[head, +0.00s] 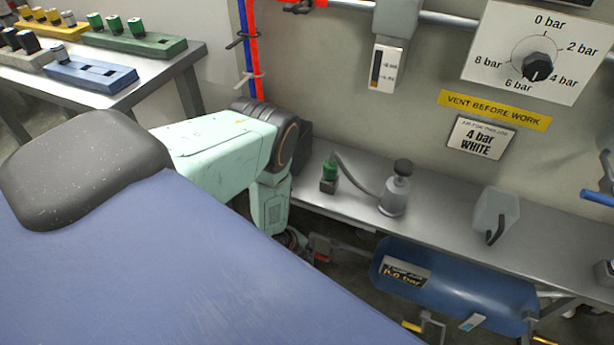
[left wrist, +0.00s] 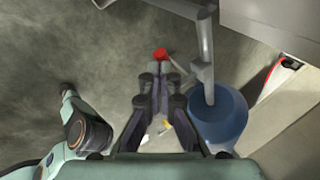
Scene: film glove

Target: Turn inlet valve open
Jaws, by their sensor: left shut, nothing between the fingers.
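A small red part (head: 321,246), possibly the inlet valve's handle, sits on grey pipework left of the blue tank (head: 455,285), below the bench. In the left wrist view a red part (left wrist: 160,54) lies just beyond my fingertips, beside a grey pipe (left wrist: 205,55); I cannot tell its turn position. My left gripper (head: 292,240) hangs low at the bench's left end, largely hidden behind my arm and body. In the left wrist view my left gripper (left wrist: 159,78) is shut and empty, apart from the red part as far as I can tell. My right gripper is out of view.
The metal bench (head: 440,225) holds a green-topped fitting (head: 329,175) and a grey pump-like device (head: 395,192). A pressure dial (head: 538,66) is on the wall. Another table (head: 150,82) with colored blocks stands at upper left. The tank (left wrist: 218,122) is close right of my fingers.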

